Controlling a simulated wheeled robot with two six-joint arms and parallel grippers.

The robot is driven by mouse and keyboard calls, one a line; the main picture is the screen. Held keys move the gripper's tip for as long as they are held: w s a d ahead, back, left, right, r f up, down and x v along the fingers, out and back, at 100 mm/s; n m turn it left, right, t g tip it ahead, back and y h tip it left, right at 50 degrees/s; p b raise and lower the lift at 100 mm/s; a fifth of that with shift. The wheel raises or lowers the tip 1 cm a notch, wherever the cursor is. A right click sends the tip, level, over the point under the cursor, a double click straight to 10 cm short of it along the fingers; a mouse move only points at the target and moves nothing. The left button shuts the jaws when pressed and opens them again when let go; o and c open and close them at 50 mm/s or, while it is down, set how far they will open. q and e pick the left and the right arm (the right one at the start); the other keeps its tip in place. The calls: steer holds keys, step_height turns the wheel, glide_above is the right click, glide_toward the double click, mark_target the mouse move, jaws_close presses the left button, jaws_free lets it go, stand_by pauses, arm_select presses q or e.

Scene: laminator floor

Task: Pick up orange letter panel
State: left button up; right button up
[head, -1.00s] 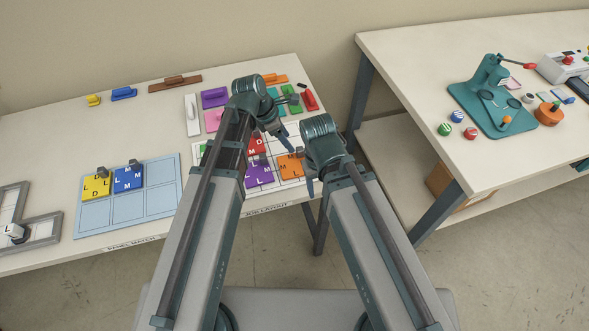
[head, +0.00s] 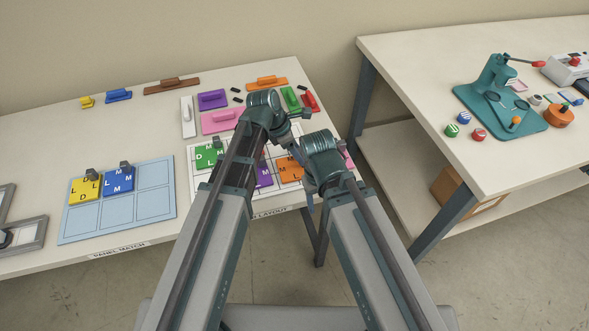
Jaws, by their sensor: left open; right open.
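The orange letter panel (head: 289,171) lies on the white layout sheet (head: 203,180), between a purple letter panel (head: 264,175) and my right gripper. White letters show on it; its right part is close to or behind my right gripper. My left gripper (head: 299,136) is open above the sheet, just behind the orange panel in the picture, with nothing seen in it. My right gripper (head: 312,184) is open and looks empty beside the panel's right edge; its fingers are partly hidden by its own wrist.
A green letter panel (head: 208,156) lies on the sheet's left. A blue tray (head: 152,203) holds yellow (head: 85,191) and blue (head: 118,181) letter panels. A second table (head: 420,95) is at right.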

arm_select(q)
steer(key=shift+r, duration=0.1)
jaws_close()
stand_by(1.2)
